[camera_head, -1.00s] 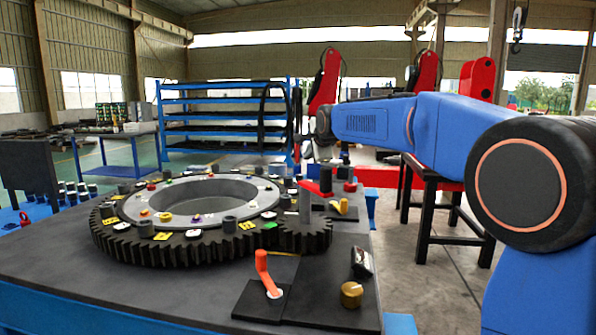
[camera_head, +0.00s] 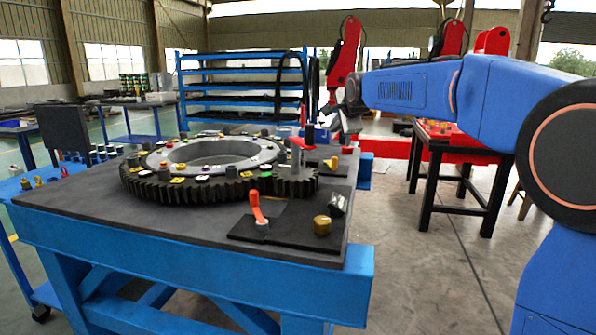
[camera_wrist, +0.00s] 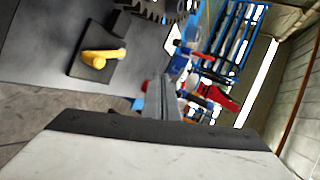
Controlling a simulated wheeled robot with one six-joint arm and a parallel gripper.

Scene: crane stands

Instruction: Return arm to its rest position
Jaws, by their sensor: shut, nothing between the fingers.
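My blue arm reaches in from the right in the head view and stays raised above table height. My gripper (camera_head: 342,122) hangs at the arm's far end, beyond the right rear corner of the work table, and looks small there. In the wrist view the fingers of my gripper (camera_wrist: 158,100) are together with nothing visible between them. The wrist view is tilted.
A large gear ring (camera_head: 215,165) with small coloured parts lies on the blue-framed table (camera_head: 80,205). An orange lever (camera_head: 258,208) and brass knob (camera_head: 322,226) stand near its front. A black table (camera_head: 440,140) stands right; floor between is clear.

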